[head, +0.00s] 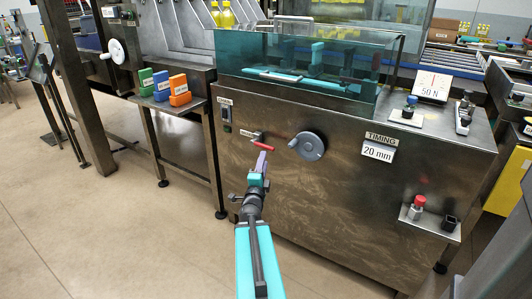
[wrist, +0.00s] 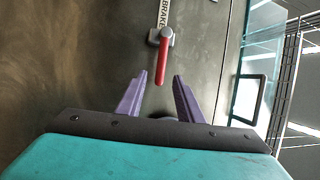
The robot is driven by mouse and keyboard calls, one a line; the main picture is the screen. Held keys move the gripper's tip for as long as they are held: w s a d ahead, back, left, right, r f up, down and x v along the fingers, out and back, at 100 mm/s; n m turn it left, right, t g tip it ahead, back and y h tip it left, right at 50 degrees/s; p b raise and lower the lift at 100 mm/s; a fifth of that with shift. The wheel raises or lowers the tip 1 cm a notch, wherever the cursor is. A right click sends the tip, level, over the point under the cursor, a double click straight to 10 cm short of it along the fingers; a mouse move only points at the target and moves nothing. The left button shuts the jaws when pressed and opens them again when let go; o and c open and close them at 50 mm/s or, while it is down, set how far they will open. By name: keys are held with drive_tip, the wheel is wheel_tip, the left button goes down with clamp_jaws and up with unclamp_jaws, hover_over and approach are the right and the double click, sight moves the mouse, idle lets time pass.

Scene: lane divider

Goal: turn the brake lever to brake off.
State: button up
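The brake lever (head: 262,145) is a short red handle on the front of the steel cabinet, pointing right and slightly down from its grey pivot in the head view. In the wrist view the red lever (wrist: 162,62) hangs down from the pivot, beside a white BRAKE label (wrist: 164,14). My gripper (head: 261,163) is just below and in front of the lever in the head view. Its two purple fingers (wrist: 159,75) are apart, and the lever's free end shows between their tips. I see no finger touching it; the depth gap is unclear.
A grey handwheel (head: 308,146) sits right of the lever, with a TIMING 20 mm plate (head: 379,149) beyond. A teal transparent guard (head: 330,75) tops the cabinet (head: 330,200).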

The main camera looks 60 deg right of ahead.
sight(267, 147)
drive_tip(key=b, duration=0.2)
drive_tip(key=shift+w+d+b, duration=0.15)
drive_tip(key=shift+d+b, duration=0.15)
drive_tip(key=shift+b, duration=0.05)
drive_tip(key=shift+b+x, duration=1.5)
drive_tip(key=shift+x, duration=2.7)
drive_tip(key=shift+r, duration=0.15)
clamp_jaws()
drive_tip(key=shift+a, duration=0.3)
drive_tip(key=shift+d, duration=0.15)
drive_tip(key=shift+d+r, duration=0.1)
drive_tip(key=shift+d, duration=0.05)
